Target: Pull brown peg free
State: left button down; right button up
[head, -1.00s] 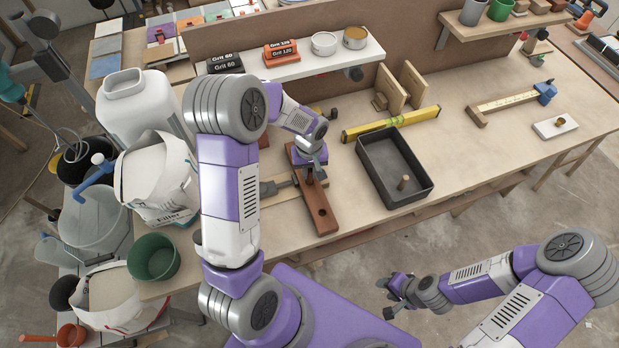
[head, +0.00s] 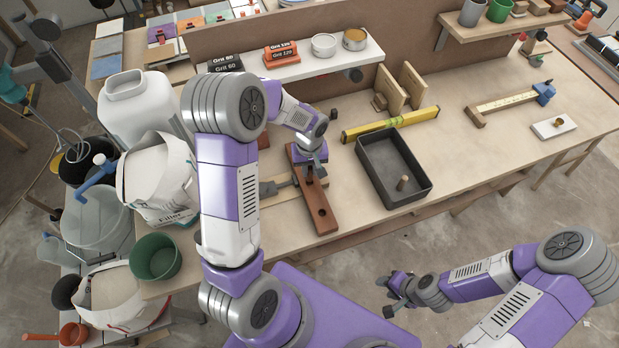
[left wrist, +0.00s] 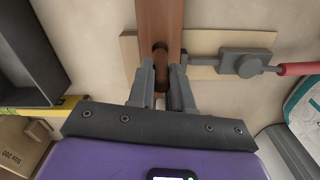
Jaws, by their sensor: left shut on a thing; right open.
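A reddish-brown wooden board (head: 320,211) lies on the workbench, with a hole towards its near end. My left gripper (head: 310,175) is over the far part of this board, pointing down. In the left wrist view, my left gripper (left wrist: 162,75) is shut on the brown peg (left wrist: 161,68), whose end shows between the fingertips. The board (left wrist: 160,18) runs away beyond it, over a paler wooden piece (left wrist: 205,70). I cannot tell how deep the peg sits in the board. My right gripper (head: 390,296) is open and empty, off the bench's front edge.
A yellow level (head: 390,124) lies behind the tray. A grey-headed clamp (left wrist: 240,62) with a red handle lies beside the board. The bench right of the tray is largely clear.

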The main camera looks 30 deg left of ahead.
pick_arm(q)
jog(key=shift+r+p, duration=1.6)
jog(key=shift+r, duration=0.95)
